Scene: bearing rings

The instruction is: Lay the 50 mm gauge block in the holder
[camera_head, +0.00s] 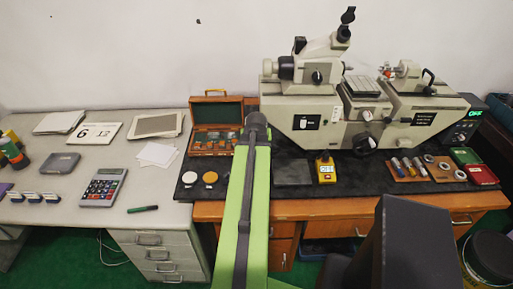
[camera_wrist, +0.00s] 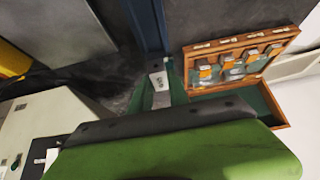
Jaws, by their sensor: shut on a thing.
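My gripper (camera_wrist: 158,88) shows in the wrist view, its jaws shut on a small pale metal block (camera_wrist: 157,80) with dark marks on its face, which I take as the 50 mm gauge block. In the head view my green arm reaches over the desk, and the gripper end and the block are hidden. An open wooden case (camera_head: 216,112) stands left of the arm, with several blocks in its front part. In the wrist view the case (camera_wrist: 277,103) lies to the right of the gripper, apart from it. I cannot tell which thing is the holder.
A yellow gauge (camera_head: 325,168) and a board with rings (camera_head: 425,178) lie right of my arm. Two small discs (camera_head: 200,178) lie left of it. A calculator (camera_head: 103,187) is on the left desk.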

